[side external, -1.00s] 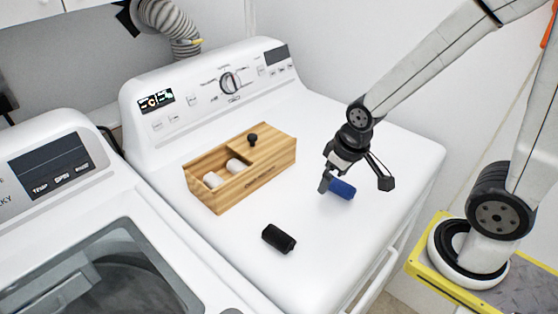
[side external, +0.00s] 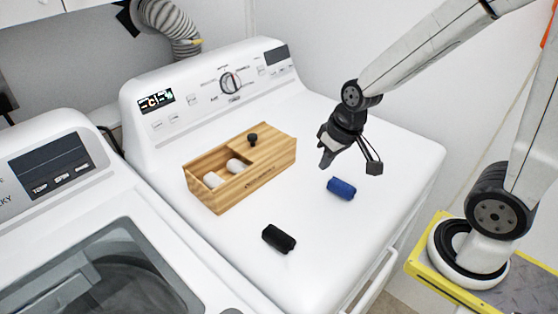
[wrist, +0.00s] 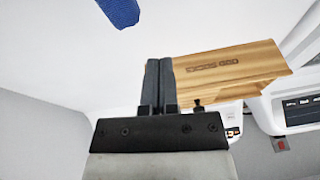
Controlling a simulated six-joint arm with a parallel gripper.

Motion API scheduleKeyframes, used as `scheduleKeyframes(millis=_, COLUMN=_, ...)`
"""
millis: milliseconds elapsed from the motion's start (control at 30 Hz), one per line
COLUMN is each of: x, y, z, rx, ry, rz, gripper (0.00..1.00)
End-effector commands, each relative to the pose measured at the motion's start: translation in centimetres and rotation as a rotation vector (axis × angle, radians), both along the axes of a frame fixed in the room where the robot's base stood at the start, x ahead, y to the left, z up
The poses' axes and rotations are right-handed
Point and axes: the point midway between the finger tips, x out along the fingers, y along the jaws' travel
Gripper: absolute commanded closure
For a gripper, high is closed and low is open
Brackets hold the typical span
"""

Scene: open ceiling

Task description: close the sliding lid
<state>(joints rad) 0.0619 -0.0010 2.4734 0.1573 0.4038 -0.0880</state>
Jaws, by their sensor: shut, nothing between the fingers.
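A wooden box (side external: 238,187) stands on top of the white dryer. Its sliding lid (side external: 272,146) covers the right part, and a black knob (side external: 252,139) stands on the lid. The left part is open, with white rolled items (side external: 225,172) inside. My gripper (side external: 324,161) is right of the box, above the dryer top and apart from the box. In the wrist view my gripper (wrist: 160,65) has its two fingers together, with nothing between them. The box's lettered side (wrist: 215,68) is behind the fingers, and the knob (wrist: 197,104) shows small beside the gripper body.
A blue roll (side external: 341,188) lies on the dryer top below my gripper; part of it shows in the wrist view (wrist: 120,10). A black roll (side external: 279,238) lies nearer the front. The dryer's control panel (side external: 220,85) rises behind the box. The dryer top between is clear.

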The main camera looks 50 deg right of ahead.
Motion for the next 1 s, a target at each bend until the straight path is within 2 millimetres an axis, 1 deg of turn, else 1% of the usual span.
scheduleKeyframes(millis=33, x=1.0, y=-0.5, z=0.9, rx=0.023, ry=-0.018, rz=-0.033, gripper=1.0)
scheduleKeyframes(millis=167, x=3.6, y=-1.4, z=3.3, rx=0.101, ry=-0.069, rz=-0.112, gripper=1.0)
scheduleKeyframes(millis=300, x=6.3, y=-2.6, z=6.2, rx=0.186, ry=-0.135, rz=-0.18, gripper=1.0)
scheduleKeyframes(millis=400, x=7.8, y=-3.3, z=8.1, rx=0.238, ry=-0.18, rz=-0.211, gripper=1.0)
scheduleKeyframes(millis=500, x=8.8, y=-3.8, z=9.4, rx=0.273, ry=-0.215, rz=-0.23, gripper=1.0)
scheduleKeyframes(millis=600, x=9.3, y=-4.0, z=10.1, rx=0.293, ry=-0.232, rz=-0.239, gripper=1.0)
scheduleKeyframes(millis=700, x=9.4, y=-4.0, z=10.4, rx=0.298, ry=-0.239, rz=-0.241, gripper=1.0)
scheduleKeyframes(millis=1000, x=9.7, y=-3.9, z=9.9, rx=0.298, ry=-0.236, rz=-0.239, gripper=1.0)
